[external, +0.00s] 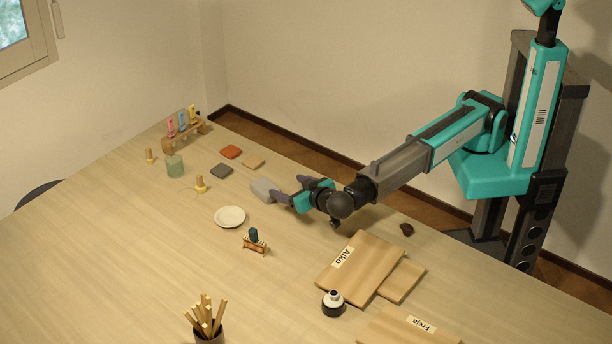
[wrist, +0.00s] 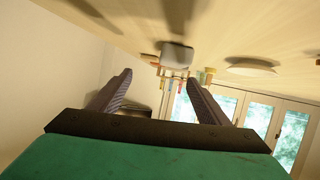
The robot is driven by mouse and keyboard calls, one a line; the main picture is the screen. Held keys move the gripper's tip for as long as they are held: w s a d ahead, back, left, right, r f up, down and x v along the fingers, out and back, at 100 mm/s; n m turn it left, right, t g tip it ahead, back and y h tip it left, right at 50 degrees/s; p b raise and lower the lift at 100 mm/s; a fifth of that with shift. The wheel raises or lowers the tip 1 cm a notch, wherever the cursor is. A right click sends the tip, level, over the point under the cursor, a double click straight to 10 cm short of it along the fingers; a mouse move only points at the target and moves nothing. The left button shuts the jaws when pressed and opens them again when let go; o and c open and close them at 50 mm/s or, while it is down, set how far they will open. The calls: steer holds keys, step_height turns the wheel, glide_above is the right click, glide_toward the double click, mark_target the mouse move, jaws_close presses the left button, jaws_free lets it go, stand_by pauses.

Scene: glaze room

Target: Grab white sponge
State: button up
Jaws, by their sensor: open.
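A pale grey-white block that looks like the white sponge (external: 264,189) lies on the table, just left of my gripper (external: 288,190) in the external view. In the wrist view the sponge (wrist: 177,54) shows ahead of my gripper (wrist: 158,80), roughly between the two dark fingers but beyond their tips. My gripper is open, with nothing between its fingers. In the external view the fingers are low and close to the sponge's right end; I cannot tell whether they touch it.
A white dish (external: 230,217) and a small wooden stand with a dark item (external: 255,240) are nearby. Tiles, including a red one (external: 231,152) and a grey one (external: 221,171), lie beyond the sponge. Wooden boards (external: 360,265) lie toward the front.

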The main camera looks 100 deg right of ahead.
mark_target(265, 186)
steer(key=a, duration=0.2)
steer(key=shift+w+a+f+y, duration=0.1)
steer(key=shift+w+a+y, duration=0.2)
steer(key=shift+w+a, duration=0.1)
steer(key=shift+p+x, duration=1.1)
steer(key=shift+x, duration=3.2)
steer(key=shift+w+d, duration=0.1)
steer(key=shift+d, duration=0.05)
steer(key=shift+w+r+p+x, duration=0.1)
steer(key=shift+r+p+x, duration=0.05)
steer(key=shift+p+x, duration=0.45)
steer(key=shift+w+r+p+x, duration=0.1)
steer(key=shift+p+x, duration=0.35)
steer(key=shift+x, duration=0.25)
steer(key=shift+p+x, duration=0.3)
steer(key=shift+x, duration=0.85)
steer(key=shift+f, duration=0.1)
